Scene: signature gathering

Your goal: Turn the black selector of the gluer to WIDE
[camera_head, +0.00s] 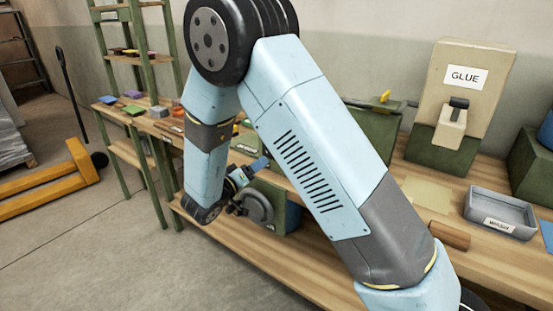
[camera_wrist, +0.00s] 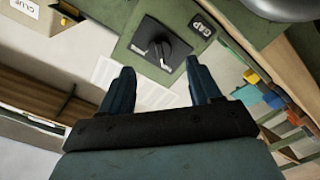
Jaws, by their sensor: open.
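The word WIDE is not readable. In the head view my gripper (camera_head: 258,165) is small, near a green machine (camera_head: 292,219) partly hidden by my arm. My arm covers the selector there.
A beige box (camera_head: 478,57) marked GLUE stands on a green base at the back right. A grey handwheel (camera_head: 259,204) is close below my gripper. A grey tray (camera_head: 510,206) sits on the bench. Coloured blocks (camera_head: 133,94) lie on the left shelf.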

